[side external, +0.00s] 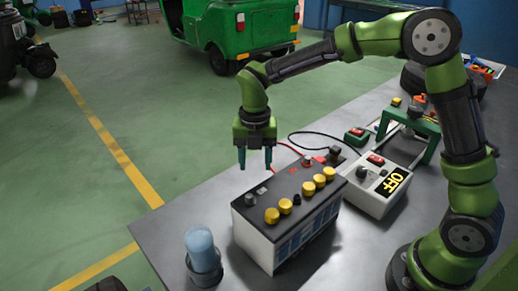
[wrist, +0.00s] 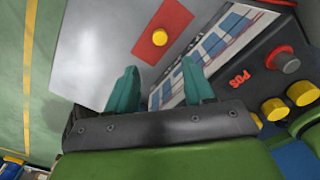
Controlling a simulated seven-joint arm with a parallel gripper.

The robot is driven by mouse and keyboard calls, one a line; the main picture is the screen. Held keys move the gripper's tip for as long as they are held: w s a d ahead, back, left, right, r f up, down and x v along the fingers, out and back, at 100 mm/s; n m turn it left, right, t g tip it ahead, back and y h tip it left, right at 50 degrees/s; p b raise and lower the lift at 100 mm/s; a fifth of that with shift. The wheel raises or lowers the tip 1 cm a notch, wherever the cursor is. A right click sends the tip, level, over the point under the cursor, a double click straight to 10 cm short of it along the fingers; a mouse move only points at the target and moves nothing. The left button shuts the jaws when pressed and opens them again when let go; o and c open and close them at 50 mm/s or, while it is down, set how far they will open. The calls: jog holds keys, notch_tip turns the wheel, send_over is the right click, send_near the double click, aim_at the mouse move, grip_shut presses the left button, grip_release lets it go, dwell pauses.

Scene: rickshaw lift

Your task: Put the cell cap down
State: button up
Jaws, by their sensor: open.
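A yellow cell cap (wrist: 159,37) sits on a red square pad (wrist: 149,52) on the grey table, beside the battery, in the wrist view. The pad and that cap are hidden behind the battery in the side view. My gripper (side external: 255,167) is open and empty, pointing down beyond the battery's far side. Its two teal fingers (wrist: 160,80) are apart, with the cap showing beyond the gap between their tips. The battery (side external: 290,210) has a row of yellow caps on its black top, with one dark spot (side external: 297,199) in the row.
A red terminal (wrist: 286,58) rises from the battery top. The table beside the pad is bare.

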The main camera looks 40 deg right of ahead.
jog(key=s+d+r+m+t, duration=0.2)
jog(key=s+r+m, duration=0.2)
jog(key=m, duration=0.6)
jog(key=s+d+r+m+t+y, duration=0.1)
jog(key=s+r+m, duration=0.3)
jog(key=s+m, duration=0.5)
jog(key=s+d+r+m+t+y, duration=0.1)
jog(key=s+d+r+m+t, duration=0.2)
jog(key=m, duration=0.9)
jog(key=s+r+t, duration=0.1)
jog(key=s, duration=0.2)
jog(key=shift+s+d+m, duration=0.25)
jog(key=shift+d+m, duration=0.05)
jog(key=shift+d, duration=0.05)
